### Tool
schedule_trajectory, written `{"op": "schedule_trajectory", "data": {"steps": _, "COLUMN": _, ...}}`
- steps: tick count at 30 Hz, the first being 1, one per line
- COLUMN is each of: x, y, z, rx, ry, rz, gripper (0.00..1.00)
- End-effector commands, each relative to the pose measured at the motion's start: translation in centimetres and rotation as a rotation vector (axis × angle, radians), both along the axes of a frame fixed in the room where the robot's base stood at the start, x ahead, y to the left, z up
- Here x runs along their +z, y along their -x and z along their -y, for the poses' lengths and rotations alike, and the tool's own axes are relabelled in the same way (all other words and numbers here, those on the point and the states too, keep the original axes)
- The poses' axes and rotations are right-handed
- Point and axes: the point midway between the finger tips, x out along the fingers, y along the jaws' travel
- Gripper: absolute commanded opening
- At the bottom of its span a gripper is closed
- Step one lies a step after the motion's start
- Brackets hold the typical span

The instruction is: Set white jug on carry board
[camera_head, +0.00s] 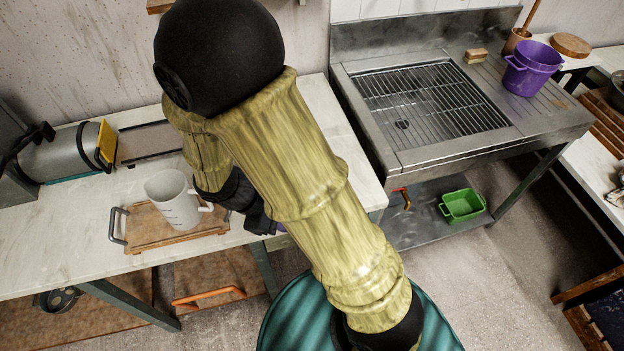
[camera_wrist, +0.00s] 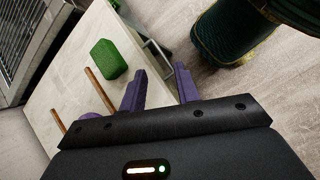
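The white jug (camera_head: 172,203) stands upright on the wooden carry board (camera_head: 148,236), with its handle towards the right. The board lies on the pale worktop and has a dark metal handle at its left end. My gripper is right of the jug and apart from it in the head view, mostly hidden by my arm. In the wrist view my gripper (camera_wrist: 159,70) has its two purple fingers apart with nothing between them. The jug and board do not show in the wrist view.
A grey metal cylinder (camera_head: 62,157) with a yellow plate lies at the worktop's left. A steel sink unit (camera_head: 430,100) with a purple bucket (camera_head: 532,68) stands right. In the wrist view, a green block (camera_wrist: 108,60) and wooden sticks (camera_wrist: 99,90) lie on the worktop.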

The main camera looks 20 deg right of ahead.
Motion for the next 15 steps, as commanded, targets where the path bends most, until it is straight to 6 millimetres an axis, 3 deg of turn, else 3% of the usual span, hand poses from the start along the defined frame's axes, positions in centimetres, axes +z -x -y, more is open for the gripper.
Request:
{"op": "schedule_trajectory", "data": {"steps": 9, "x": 4.2, "y": -0.6, "z": 3.1, "rx": -0.595, "ry": -0.406, "rz": 0.318, "gripper": 0.32}}
{"op": "schedule_trajectory", "data": {"steps": 15, "x": 7.1, "y": -1.7, "z": 5.5, "rx": -0.870, "ry": -0.558, "rz": 0.549, "gripper": 0.32}}
